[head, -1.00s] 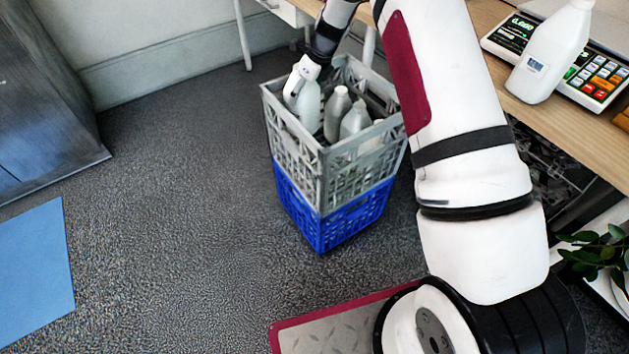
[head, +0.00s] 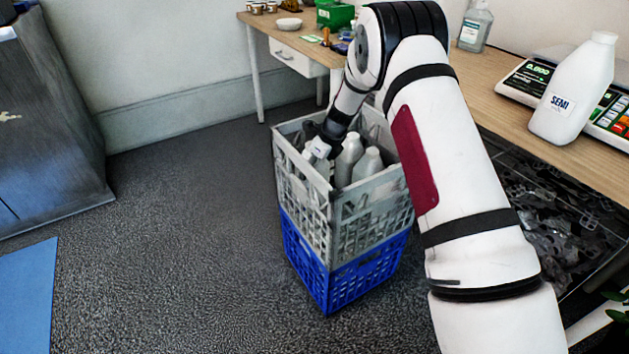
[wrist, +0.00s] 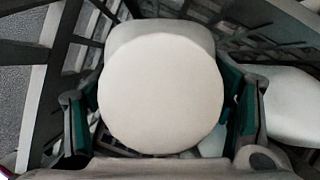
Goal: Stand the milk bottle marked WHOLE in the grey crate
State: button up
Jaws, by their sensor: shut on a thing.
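The grey crate (head: 303,205) stands on top of a blue crate in the head view. My gripper (head: 324,140) is down at its left part, shut on a white bottle (head: 320,149). Only the top of that bottle shows above the rim; its label cannot be read. In the wrist view the bottle's round white cap (wrist: 165,92) fills the middle, with the green-padded fingers of my gripper (wrist: 163,112) on both sides. The bottle looks roughly upright inside the crate; whether its base touches the crate floor is hidden.
Other pale bottles (head: 368,163) stand in the crate, right of the held one. A bottle marked SEMI (head: 575,95) stands on the desk (head: 490,85) by a scale (head: 525,82). The blue crate (head: 345,275) is below. Carpet to the left is clear.

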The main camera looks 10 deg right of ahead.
jog(key=shift+f+b, duration=0.65)
jog(key=shift+f, duration=1.4)
jog(key=o, duration=1.2)
